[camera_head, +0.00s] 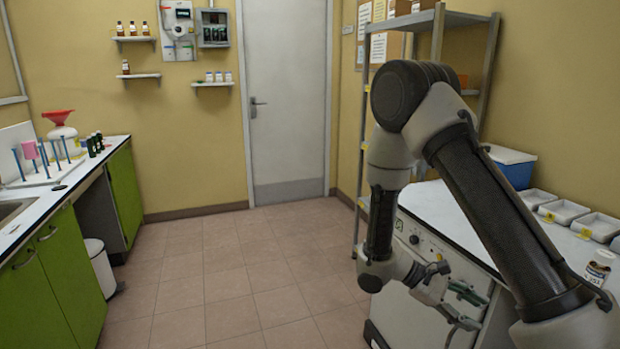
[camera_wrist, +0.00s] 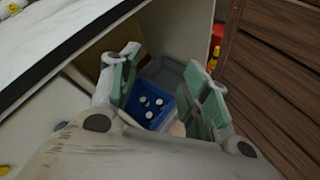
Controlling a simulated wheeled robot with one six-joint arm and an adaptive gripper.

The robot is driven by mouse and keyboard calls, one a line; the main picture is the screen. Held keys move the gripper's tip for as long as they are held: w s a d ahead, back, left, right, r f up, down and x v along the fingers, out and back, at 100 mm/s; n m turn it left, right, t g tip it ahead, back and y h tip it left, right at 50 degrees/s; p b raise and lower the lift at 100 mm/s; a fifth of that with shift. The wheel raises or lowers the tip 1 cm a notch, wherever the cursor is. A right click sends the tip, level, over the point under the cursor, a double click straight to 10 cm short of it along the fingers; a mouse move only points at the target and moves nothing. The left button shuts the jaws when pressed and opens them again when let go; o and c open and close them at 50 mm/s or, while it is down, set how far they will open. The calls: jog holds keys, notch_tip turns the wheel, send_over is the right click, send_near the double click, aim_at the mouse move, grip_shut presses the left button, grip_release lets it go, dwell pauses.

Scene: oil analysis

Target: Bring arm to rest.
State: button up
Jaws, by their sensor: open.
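My gripper (camera_head: 468,305) is open and empty, in front of the white cabinet under the right-hand worktop in the head view. My arm reaches up from the lower right, bends at the elbow and hangs down to it. In the wrist view my gripper (camera_wrist: 168,78) shows its two green-padded fingers spread apart. Beyond the gap is a blue container (camera_wrist: 155,116) with several white-topped items, not touched by the fingers.
The right worktop (camera_head: 440,205) holds white trays (camera_head: 563,211), a blue box (camera_head: 513,170) and a small labelled bottle (camera_head: 598,268). A metal shelf (camera_head: 437,35) stands behind. Green cabinets (camera_head: 60,270) line the left. The tiled floor (camera_head: 220,280) between is clear.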

jog(key=s+r+m+t+y, duration=0.3)
jog(key=s+r+t+y, duration=0.2)
jog(key=r, duration=0.8)
jog(key=s+r+m+t+y, duration=0.4)
jog(key=s+r+y, duration=0.3)
jog(key=r, duration=0.7)
jog(key=shift+s+a+t, duration=0.15)
jog(key=shift+s+t, duration=0.05)
jog(key=shift+t, duration=0.3)
